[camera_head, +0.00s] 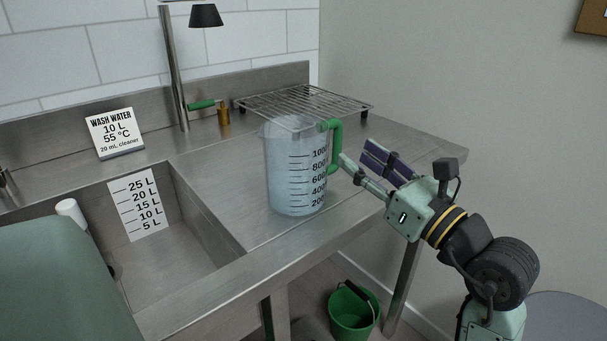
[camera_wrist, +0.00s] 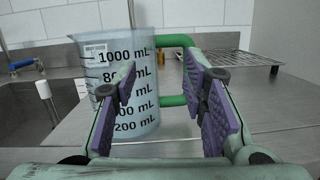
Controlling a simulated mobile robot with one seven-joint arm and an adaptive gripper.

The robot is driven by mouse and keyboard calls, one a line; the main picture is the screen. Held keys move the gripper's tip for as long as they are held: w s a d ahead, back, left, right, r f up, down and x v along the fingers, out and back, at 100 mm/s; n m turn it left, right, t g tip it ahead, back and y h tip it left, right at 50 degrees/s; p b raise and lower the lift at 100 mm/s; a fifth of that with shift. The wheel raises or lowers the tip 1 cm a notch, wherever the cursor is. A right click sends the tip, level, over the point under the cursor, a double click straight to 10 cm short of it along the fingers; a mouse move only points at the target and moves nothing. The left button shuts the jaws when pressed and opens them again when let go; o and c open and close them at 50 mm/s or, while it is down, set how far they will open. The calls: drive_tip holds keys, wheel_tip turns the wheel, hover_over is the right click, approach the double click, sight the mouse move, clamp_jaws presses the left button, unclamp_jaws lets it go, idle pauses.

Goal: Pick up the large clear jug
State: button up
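The large clear jug (camera_head: 293,172) stands upright on the steel counter, right of the sink. It has black volume marks and a green handle (camera_head: 337,143) on its right side. My gripper (camera_head: 354,160) is at the right of the jug, with its purple-padded fingers pointing at the handle. In the wrist view the jug (camera_wrist: 142,52) fills the left middle and its handle (camera_wrist: 173,100) shows between the fingers. My gripper (camera_wrist: 168,92) is open, with a wide gap between the pads. Whether the handle is within the fingers' reach is hard to tell.
The sink (camera_head: 205,235) with a volume scale card (camera_head: 138,204) lies left of the jug. A wire rack (camera_head: 305,102) stands behind it, and a faucet (camera_head: 175,70) behind left. A green bucket (camera_head: 352,312) is on the floor below. The counter (camera_head: 400,135) behind right is clear.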

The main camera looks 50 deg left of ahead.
sight(337, 153)
drive_tip(key=w+f, duration=0.1)
drive_tip(key=f+t+h, duration=0.1)
drive_tip(key=w+f+h, duration=0.1)
drive_tip(key=shift+w+f+m+t, duration=0.3)
drive_tip(key=shift+h, duration=0.3)
drive_tip(key=p+x, duration=0.1)
drive_tip(key=x, duration=0.3)
drive_tip(key=shift+w+a+f, duration=0.15)
drive_tip(key=shift+w+a, duration=0.1)
drive_tip(key=shift+a, duration=0.1)
drive_tip(key=shift+p+x, duration=1.15)
drive_tip(key=shift+x, duration=1.8)
drive_tip(key=shift+w+f, duration=0.15)
drive_tip(key=shift+c, duration=0.5)
clamp_jaws()
